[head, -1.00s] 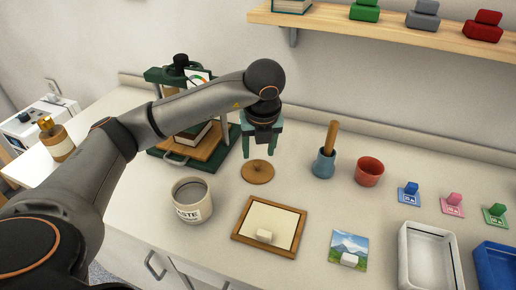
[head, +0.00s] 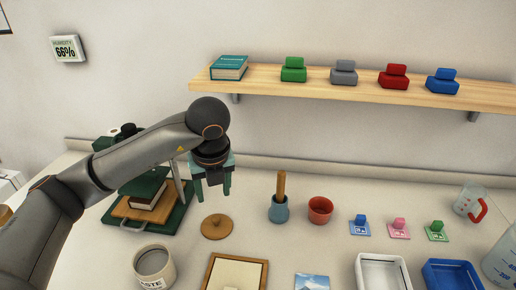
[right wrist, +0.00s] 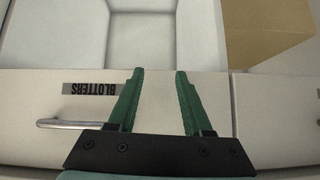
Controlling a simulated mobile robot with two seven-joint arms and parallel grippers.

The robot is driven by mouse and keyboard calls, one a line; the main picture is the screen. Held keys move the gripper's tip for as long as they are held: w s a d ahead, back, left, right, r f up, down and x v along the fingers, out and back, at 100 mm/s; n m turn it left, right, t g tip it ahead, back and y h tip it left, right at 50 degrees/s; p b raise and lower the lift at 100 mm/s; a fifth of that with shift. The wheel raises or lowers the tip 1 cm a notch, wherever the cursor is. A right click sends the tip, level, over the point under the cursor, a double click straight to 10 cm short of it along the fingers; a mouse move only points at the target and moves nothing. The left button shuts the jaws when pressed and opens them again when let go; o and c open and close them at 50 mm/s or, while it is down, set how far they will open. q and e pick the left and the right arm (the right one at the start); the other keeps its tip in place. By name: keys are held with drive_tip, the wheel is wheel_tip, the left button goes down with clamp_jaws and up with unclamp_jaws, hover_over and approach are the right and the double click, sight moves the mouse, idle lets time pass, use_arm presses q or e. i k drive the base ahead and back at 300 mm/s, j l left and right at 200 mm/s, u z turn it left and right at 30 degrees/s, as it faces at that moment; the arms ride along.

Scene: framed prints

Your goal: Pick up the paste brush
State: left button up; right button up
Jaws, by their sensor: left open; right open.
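A wooden handle (head: 281,186), which looks like the paste brush, stands upright in a small blue cup (head: 279,210) on the counter. Its lower end is hidden inside the cup. My left gripper (head: 212,192) is open and empty, fingers pointing down, to the left of the cup and above a round wooden lid (head: 216,228). The paste pot (head: 154,268) stands at the lower left. My right gripper (right wrist: 160,75) is open and empty in the right wrist view, in front of a drawer labelled BLOTTERS (right wrist: 45,95).
A red cup (head: 320,210) stands just right of the blue cup. A green press (head: 160,220) is left of my left gripper. A wooden frame (head: 262,272) lies in front. The shelf (head: 270,88) runs above and behind. Small coloured stamps (head: 398,228) and trays (head: 383,259) are at right.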

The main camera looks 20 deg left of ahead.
sight(282, 178)
drive_tip(key=k, duration=1)
